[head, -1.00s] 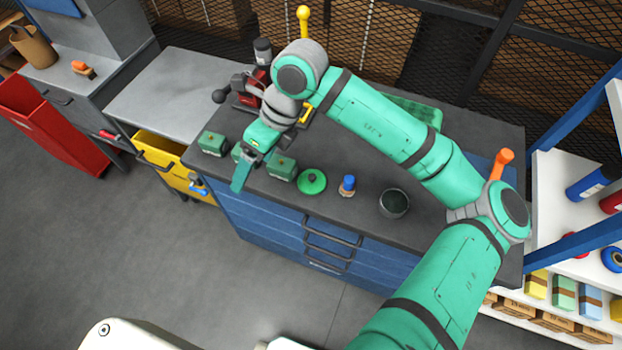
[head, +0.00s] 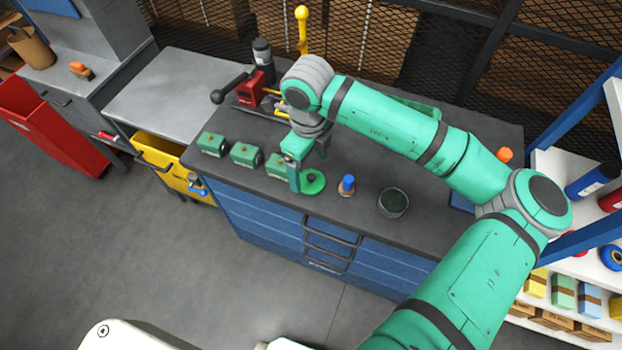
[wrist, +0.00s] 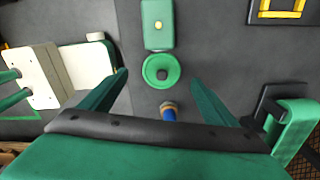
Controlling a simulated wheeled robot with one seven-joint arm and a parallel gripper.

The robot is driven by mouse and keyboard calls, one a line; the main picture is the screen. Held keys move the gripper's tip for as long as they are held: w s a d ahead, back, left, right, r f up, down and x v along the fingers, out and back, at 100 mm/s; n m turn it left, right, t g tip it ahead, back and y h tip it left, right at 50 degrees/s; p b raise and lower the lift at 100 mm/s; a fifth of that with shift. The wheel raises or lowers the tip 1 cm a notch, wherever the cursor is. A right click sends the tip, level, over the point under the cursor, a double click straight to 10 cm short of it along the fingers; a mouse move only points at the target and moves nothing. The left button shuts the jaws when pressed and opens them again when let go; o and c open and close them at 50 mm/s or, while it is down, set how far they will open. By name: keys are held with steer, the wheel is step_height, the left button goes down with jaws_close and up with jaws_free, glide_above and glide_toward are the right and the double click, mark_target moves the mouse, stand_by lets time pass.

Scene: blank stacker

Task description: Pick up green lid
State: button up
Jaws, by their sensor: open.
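My gripper (head: 308,172) is open and empty, pointing down above the lid. In the head view one finger partly covers the lid's left side. In the wrist view the two fingers of my gripper (wrist: 160,77) stand apart on either side of the lid, and nothing is between them.
Green blocks (head: 245,155) stand in a row left of the lid; the nearest one (wrist: 157,25) is close to it. A blue-topped piece (head: 347,184) stands just right of it, then a dark cup (head: 393,203). A red device (head: 253,90) stands at the back left.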

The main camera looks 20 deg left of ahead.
mark_target(310, 176)
step_height(310, 176, down, 5)
steer(key=shift+w, duration=0.15)
steer(key=c, duration=1.1)
steer(key=shift+r, duration=0.1)
